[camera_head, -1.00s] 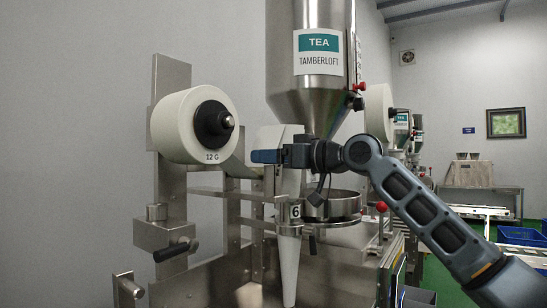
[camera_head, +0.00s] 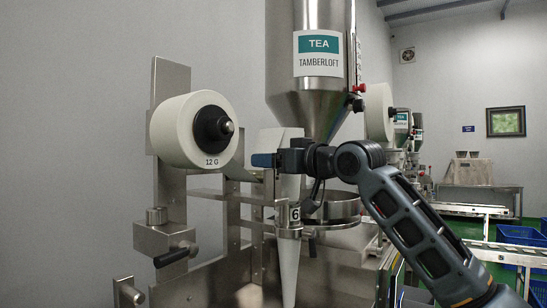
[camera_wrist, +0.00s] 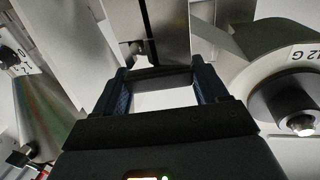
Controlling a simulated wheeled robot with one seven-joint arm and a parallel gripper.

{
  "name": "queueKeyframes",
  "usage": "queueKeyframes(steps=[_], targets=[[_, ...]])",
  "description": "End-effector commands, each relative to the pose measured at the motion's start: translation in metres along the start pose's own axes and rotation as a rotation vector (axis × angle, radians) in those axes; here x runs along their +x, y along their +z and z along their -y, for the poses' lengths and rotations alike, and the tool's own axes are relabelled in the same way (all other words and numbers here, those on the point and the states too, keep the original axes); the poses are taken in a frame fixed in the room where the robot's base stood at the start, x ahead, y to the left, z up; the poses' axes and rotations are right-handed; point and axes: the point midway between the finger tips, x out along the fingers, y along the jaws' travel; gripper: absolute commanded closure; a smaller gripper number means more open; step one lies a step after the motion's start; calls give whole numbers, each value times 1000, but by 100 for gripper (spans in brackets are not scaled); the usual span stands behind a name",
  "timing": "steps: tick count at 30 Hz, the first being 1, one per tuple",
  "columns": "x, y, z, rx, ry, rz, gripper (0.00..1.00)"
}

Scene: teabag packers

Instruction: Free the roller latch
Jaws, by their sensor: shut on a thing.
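My gripper (camera_head: 264,160) is at the packing machine, in front of the pale paper web (camera_head: 284,136) and left of the steel hopper (camera_head: 312,95). Its two blue-lined fingers stand apart in the wrist view (camera_wrist: 160,88). A dark bar (camera_wrist: 161,73) spans between the fingertips, and the jaws are shut on it. It may be the roller latch, but I cannot tell for sure. The white film roll (camera_head: 185,128) marked "12 G" is left of my gripper. It also shows at the right in the wrist view (camera_wrist: 255,62).
A black handle (camera_head: 175,256) on a steel block (camera_head: 160,237) sits below the roll. The forming tube (camera_head: 288,268) marked 6 hangs below my gripper. A round steel pan (camera_head: 335,207) is to its right. More machines and blue crates (camera_head: 521,236) stand farther back at the right.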

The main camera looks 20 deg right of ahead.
Motion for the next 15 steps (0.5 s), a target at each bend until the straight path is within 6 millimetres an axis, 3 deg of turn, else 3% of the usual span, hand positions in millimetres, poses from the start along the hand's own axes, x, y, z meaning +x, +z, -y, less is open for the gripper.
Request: queueKeyframes(steps=[15], targets=[[-7,-1,6,4,405,-1,58]])
